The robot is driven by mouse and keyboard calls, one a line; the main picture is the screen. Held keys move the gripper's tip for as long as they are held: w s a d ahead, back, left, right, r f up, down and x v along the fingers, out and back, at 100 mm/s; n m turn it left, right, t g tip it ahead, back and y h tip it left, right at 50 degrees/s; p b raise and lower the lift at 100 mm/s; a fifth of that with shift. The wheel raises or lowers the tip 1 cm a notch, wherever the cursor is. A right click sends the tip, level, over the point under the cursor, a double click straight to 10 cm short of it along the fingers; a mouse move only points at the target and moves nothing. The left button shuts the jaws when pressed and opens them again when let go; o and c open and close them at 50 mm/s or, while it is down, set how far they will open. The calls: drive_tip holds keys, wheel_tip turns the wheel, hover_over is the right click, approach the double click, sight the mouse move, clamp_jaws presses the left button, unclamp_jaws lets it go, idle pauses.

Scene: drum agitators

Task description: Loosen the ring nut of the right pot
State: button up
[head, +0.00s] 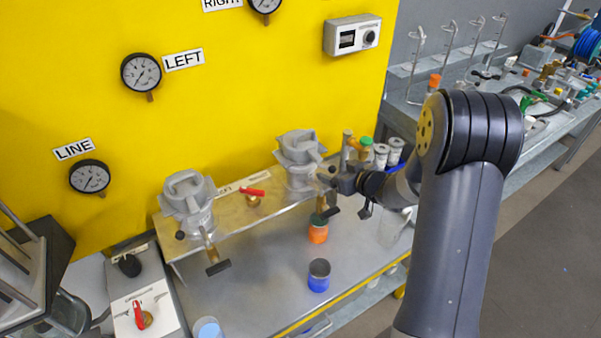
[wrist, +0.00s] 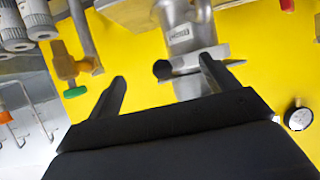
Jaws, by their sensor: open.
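The right pot (head: 299,150) is a grey metal vessel with a handled lid, standing on the metal shelf against the yellow panel. My gripper (head: 328,178) is at its right side, partly overlapping it in the head view. In the wrist view the picture is turned over, and the pot's grey body (wrist: 178,25) lies beyond the fingertips. A black knob (wrist: 162,69) and a grey flange show between and behind the fingers. I cannot tell the ring nut apart clearly, nor whether a finger touches the pot.
The left pot (head: 188,205) stands on the same shelf, with a red-handled valve (head: 252,195) between them. A green-knobbed brass valve (wrist: 66,70) is close by.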

drive_tip(key=v, duration=0.5)
drive_tip(key=shift+s+d+r, duration=0.1)
drive_tip(key=shift+s+d, duration=0.05)
drive_tip(key=shift+s, duration=0.05)
drive_tip(key=shift+c, duration=0.3)
idle(1.0)
